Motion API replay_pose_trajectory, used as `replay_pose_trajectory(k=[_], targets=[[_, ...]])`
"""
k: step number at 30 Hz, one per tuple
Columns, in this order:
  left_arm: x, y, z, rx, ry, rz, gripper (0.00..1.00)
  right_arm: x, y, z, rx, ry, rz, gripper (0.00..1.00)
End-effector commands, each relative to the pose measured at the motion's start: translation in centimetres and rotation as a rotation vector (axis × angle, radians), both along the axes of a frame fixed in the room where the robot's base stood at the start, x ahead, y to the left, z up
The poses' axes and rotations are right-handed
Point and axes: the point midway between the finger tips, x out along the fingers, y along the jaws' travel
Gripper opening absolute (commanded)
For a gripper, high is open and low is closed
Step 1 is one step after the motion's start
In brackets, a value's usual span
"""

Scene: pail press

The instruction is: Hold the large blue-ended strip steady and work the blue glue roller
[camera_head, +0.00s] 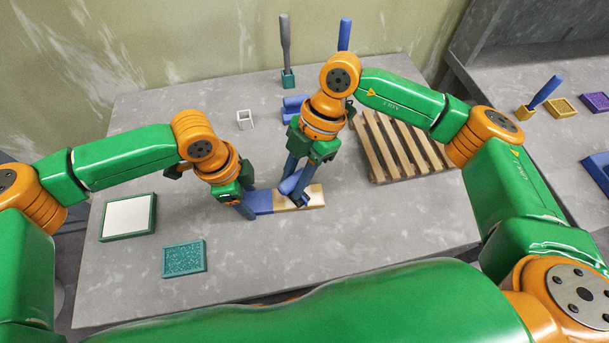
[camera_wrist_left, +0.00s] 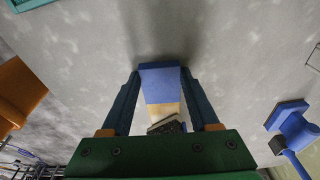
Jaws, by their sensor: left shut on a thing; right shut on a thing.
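The large strip (camera_head: 313,195) lies on the grey table, with its blue end (camera_head: 262,201) toward the left and a pale wooden part to the right. My left gripper (camera_head: 247,209) is shut on the blue end, which also shows between the fingers in the left wrist view (camera_wrist_left: 160,84). My right gripper (camera_head: 299,196) is shut on the blue glue roller (camera_head: 290,184), down at the wooden part of the strip. The gripper fingers partly hide the roller, and I cannot tell whether it touches the strip.
A slatted wooden rack (camera_head: 376,150) stands at right behind the strip. A green-framed white pad (camera_head: 128,216) and a teal tray (camera_head: 184,258) lie at left. Behind are a small white frame (camera_head: 244,119) and a teal pot (camera_head: 288,79) with a grey handle.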

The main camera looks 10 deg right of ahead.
Motion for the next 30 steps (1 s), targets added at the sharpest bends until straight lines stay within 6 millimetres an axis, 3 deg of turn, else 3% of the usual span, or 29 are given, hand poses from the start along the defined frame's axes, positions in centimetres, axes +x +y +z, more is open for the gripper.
replay_pose_trajectory(k=[13, 24, 30], targets=[[0.0, -0.1, 0.1, -0.003, -0.002, 0.000, 0.00, 0.1, 0.6, 0.1, 0.003, -0.001, 0.000, 0.00], [0.0, 0.0, 0.0, -0.001, -0.001, 0.001, 0.00, -0.1, -2.0, 0.0, 0.002, -0.001, -0.002, 0.00], [0.0, 0.0, 0.0, -0.001, -0.001, 0.001, 0.00, -0.2, -2.3, -0.1, 0.002, -0.001, 0.000, 0.00]])
